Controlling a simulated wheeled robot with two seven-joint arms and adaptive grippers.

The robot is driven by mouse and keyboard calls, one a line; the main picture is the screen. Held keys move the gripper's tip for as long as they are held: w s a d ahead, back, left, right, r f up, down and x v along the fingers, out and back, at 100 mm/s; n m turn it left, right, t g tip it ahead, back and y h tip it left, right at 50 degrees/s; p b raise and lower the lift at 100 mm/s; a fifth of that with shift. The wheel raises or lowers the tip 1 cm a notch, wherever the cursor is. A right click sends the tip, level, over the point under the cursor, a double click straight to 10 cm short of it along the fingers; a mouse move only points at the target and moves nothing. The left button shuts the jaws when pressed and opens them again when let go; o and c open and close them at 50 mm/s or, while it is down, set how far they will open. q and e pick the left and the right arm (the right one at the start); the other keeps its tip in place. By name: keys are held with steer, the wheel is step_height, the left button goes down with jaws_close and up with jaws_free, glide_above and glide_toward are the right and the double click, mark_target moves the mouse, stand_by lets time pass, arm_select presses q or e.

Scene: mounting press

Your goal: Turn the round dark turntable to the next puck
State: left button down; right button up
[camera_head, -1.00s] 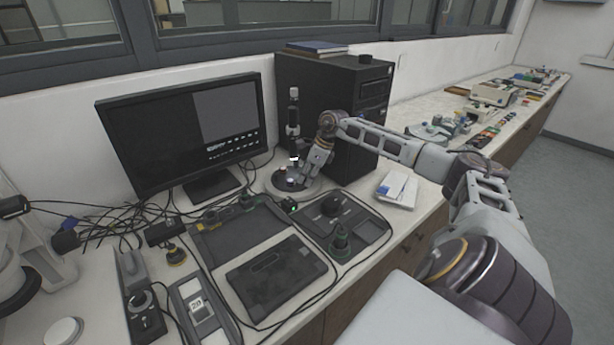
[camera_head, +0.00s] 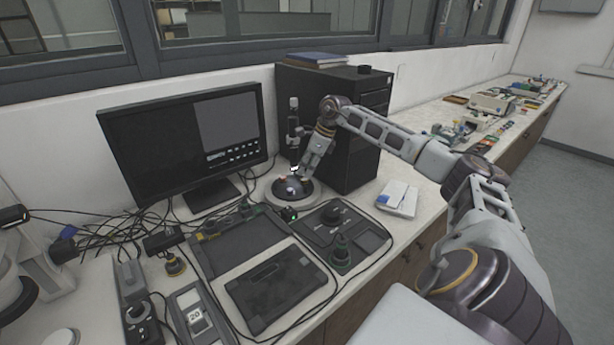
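The round dark turntable (camera_head: 292,193) sits on a pale round base on the bench, in front of the black computer tower. Small pucks show on its top, among them a reddish one (camera_head: 290,189); they are too small to make out well. An upright dark instrument column (camera_head: 293,128) with a light tip stands behind it. My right gripper (camera_head: 304,178) points down at the right rear of the turntable, close to its top. Whether it touches the turntable, and whether its fingers are open, is too small to tell. My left gripper does not show.
A monitor (camera_head: 188,138) stands left of the turntable and the black tower (camera_head: 350,150) behind it. A control box with a knob (camera_head: 335,215), a dark tablet (camera_head: 275,287) and cables lie in front. A white box (camera_head: 398,198) lies to the right.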

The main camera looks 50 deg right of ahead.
steer(key=shift+r, duration=1.3)
